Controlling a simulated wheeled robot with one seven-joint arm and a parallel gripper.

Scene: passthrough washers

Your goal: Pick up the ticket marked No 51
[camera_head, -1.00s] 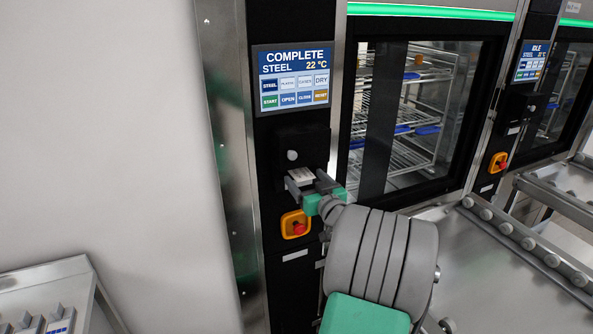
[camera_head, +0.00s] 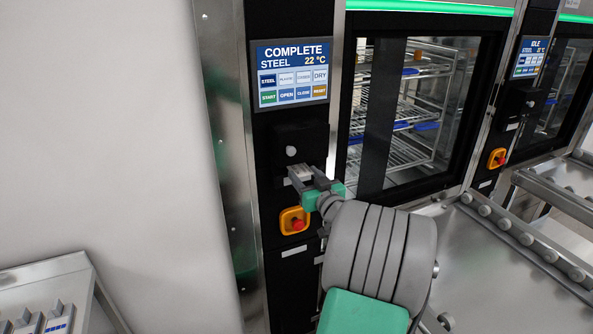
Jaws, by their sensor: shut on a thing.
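The ticket (camera_head: 301,172) is a small pale slip at the front of the black printer box (camera_head: 297,146), below the washer's screen. Its marking is too small to read. My gripper (camera_head: 305,177) is at the printer box, its grey fingers shut on the ticket, one on either side. The fingers hide part of the slip. I cannot tell whether the ticket is still touching the printer.
The washer screen (camera_head: 292,73) reads COMPLETE, STEEL, 22 °C. An orange emergency stop (camera_head: 294,220) sits just below my gripper. The glass door (camera_head: 415,115) with racks behind it is shut. A roller conveyor (camera_head: 520,240) runs at right.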

